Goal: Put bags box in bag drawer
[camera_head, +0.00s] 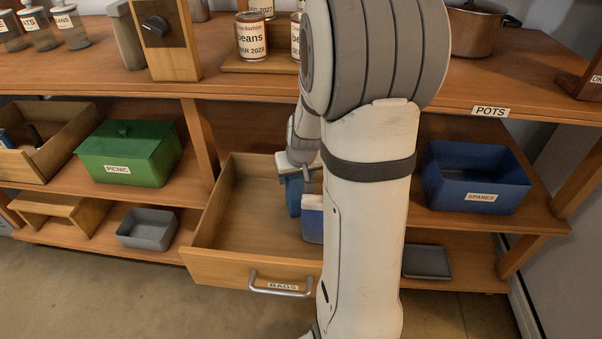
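The bag drawer (230,262), labelled BAGS, is pulled out from the shelf unit, and much of its wooden floor shows bare. A blue box with a pale upper part (313,222), likely the bags box, shows at the drawer's right side, partly hidden by my arm. Another blue piece (293,197) shows just left of it; I cannot tell whether it is the same box. My gripper (299,172) points down over the drawer, right at these blue pieces. Its fingertips are largely hidden, so I cannot tell whether it grips anything.
A green PICNIC box (128,155) and a grey bin (148,228) stand left of the drawer. A blue SPARES bin (474,180) and a grey tray (427,262) are at right. The shelf top (235,82) above holds cans and a pot (474,30).

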